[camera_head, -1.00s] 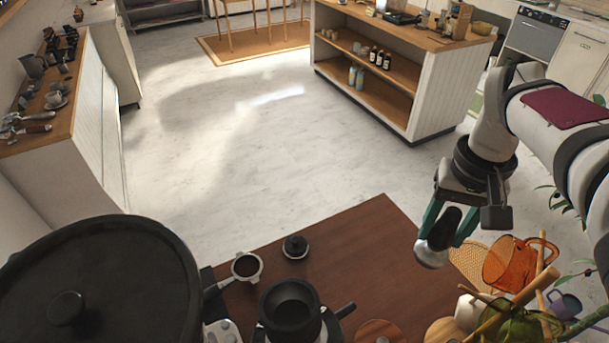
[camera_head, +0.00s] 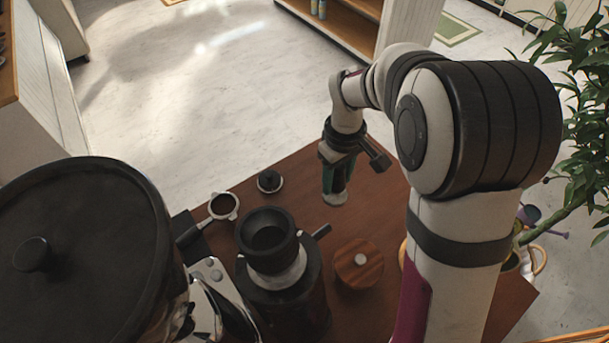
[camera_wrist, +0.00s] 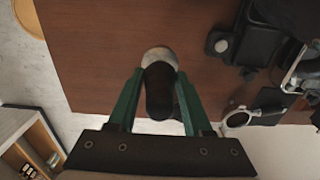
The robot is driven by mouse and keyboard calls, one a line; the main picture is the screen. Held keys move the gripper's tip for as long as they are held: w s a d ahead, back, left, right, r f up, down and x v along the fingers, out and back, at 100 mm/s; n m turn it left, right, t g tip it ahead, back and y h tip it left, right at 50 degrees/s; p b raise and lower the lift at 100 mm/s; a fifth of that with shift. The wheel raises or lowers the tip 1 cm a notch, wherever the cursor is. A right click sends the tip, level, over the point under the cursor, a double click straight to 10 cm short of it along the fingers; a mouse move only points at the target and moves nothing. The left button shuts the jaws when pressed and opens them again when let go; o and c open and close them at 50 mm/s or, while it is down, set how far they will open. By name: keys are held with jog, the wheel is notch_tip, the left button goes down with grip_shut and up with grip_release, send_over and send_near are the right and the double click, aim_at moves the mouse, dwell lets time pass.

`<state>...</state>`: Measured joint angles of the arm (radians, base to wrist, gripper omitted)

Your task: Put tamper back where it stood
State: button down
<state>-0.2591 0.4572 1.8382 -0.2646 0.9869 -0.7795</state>
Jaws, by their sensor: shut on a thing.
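The tamper has a dark handle and a round silver base. In the wrist view the tamper (camera_wrist: 160,92) hangs between the green fingers of my gripper (camera_wrist: 160,76), which is shut on its handle. The silver base sticks out past the fingertips. Most of the handle is hidden by the fingers there.
A portafilter (camera_head: 223,207) and a small black round tool (camera_head: 269,181) lie left of my gripper. A large black-lidded vessel (camera_head: 75,240) fills the left. Bare wood surrounds the tamper.

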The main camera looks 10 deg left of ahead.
jog(key=a+f, duration=0.5)
jog(key=w+a+f, duration=0.1)
jog(key=a+f, duration=0.1)
jog(key=shift+a+f, duration=0.2)
jog(key=shift+f, duration=0.5)
jog(key=shift+f, duration=0.15)
jog(key=shift+c, duration=1.6)
grip_release()
